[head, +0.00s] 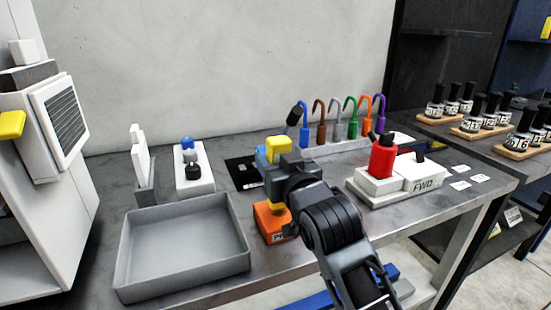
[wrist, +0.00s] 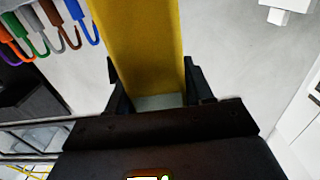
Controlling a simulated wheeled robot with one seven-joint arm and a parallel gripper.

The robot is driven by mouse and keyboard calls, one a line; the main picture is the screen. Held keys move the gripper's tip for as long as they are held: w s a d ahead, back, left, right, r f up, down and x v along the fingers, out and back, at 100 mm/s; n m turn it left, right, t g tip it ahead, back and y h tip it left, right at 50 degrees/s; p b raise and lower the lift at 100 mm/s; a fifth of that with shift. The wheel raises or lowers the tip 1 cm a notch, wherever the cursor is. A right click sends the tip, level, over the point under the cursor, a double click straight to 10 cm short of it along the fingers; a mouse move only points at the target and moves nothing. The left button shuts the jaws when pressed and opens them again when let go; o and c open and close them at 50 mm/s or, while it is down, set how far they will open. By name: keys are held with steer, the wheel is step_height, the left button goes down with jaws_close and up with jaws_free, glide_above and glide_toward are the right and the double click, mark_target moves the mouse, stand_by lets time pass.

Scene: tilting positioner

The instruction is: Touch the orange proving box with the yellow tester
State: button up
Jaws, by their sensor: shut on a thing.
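The orange proving box (head: 270,226) sits on the grey bench in the head view, right of the grey tray, partly hidden by my arm. My gripper (head: 282,172) is above it, shut on the yellow tester (head: 279,149). The tester stands roughly upright: its yellow top shows above the jaws and a yellow lower part shows just over the box. I cannot tell whether that lower end touches the box. In the wrist view the tester (wrist: 140,45) runs up between the dark jaws of my gripper (wrist: 155,92).
An empty grey tray (head: 180,248) lies to the left. A white block with knobs (head: 195,172) stands behind it. A white fixture with a red cylinder (head: 382,157) is on the right. Several coloured hooks (head: 335,130) line the back. Black bottles (head: 480,105) stand on a shelf at right.

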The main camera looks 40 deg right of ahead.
steer(key=shift+r+p, duration=2.75)
steer(key=shift+r, duration=0.75)
steer(key=shift+f, duration=0.1)
